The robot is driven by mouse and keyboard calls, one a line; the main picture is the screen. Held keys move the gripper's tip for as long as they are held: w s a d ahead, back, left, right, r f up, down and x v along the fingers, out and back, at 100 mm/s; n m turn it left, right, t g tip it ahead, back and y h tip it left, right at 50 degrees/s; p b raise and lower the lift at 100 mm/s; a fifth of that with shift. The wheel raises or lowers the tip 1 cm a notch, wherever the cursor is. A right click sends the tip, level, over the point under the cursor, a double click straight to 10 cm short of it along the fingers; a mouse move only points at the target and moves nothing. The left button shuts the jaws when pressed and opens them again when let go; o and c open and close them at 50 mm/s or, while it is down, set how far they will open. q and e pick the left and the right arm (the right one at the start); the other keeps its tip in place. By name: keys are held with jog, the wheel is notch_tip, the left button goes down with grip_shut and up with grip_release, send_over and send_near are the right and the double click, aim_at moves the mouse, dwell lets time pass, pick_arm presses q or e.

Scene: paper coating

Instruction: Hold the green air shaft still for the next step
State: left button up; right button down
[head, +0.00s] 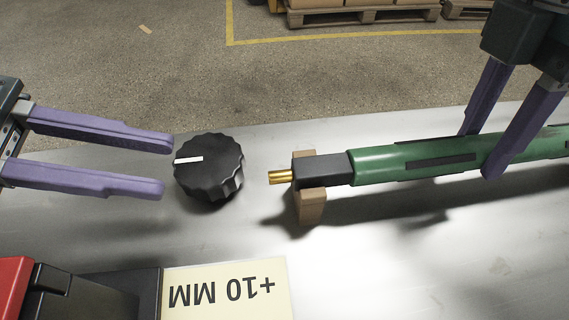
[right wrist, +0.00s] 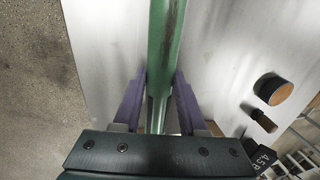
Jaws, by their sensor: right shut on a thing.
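The green air shaft (head: 385,160) lies level at the right of the head view, with a black end block and a brass tip (head: 280,176) pointing left. Its end rests on a brown wooden support (head: 311,205). My right gripper (head: 478,155) has its purple fingers on both sides of the shaft and is shut on it. In the right wrist view the shaft (right wrist: 165,50) runs between the fingers. My left gripper (head: 168,168) is open and empty, with its fingertips just left of a black ribbed knob (head: 209,167) with a white mark.
A cream label (head: 228,292) reading "+10 MM" upside down lies at the front, beside a red and black device (head: 85,295). The metal table (head: 420,260) is clear at front right. Pallets (head: 360,14) stand on the floor beyond.

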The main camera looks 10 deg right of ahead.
aim_at(281, 177)
pick_arm(q)
jog(key=d+m+g, duration=0.1)
jog(key=s+d+r+m+g+y, duration=0.1)
jog(key=d+m, duration=0.1)
jog(key=s+d+r+m+g+y, duration=0.1)
jog(key=shift+d+r, duration=0.2)
jog(key=shift+d, duration=0.1)
jog(key=shift+c, duration=1.4)
jog(key=d+m+y, duration=0.1)
jog(key=m, duration=0.1)
jog(key=s+d+r+m+y, duration=0.1)
jog(key=m+y, duration=0.1)
jog(key=s+d+m+g+y, duration=0.1)
jog(key=shift+r+m, duration=0.25)
jog(key=shift+m, duration=0.15)
grip_shut()
jog(key=w+a+r+m+t+y, duration=0.1)
jog(key=w+r+m+t+y, duration=0.3)
jog(key=y, duration=0.4)
notch_tip(281, 177, down, 8)
jog(key=m+t, duration=0.1)
jog(key=shift+a, duration=0.25)
jog(key=shift+s, duration=0.1)
jog(key=shift+f, duration=2.1)
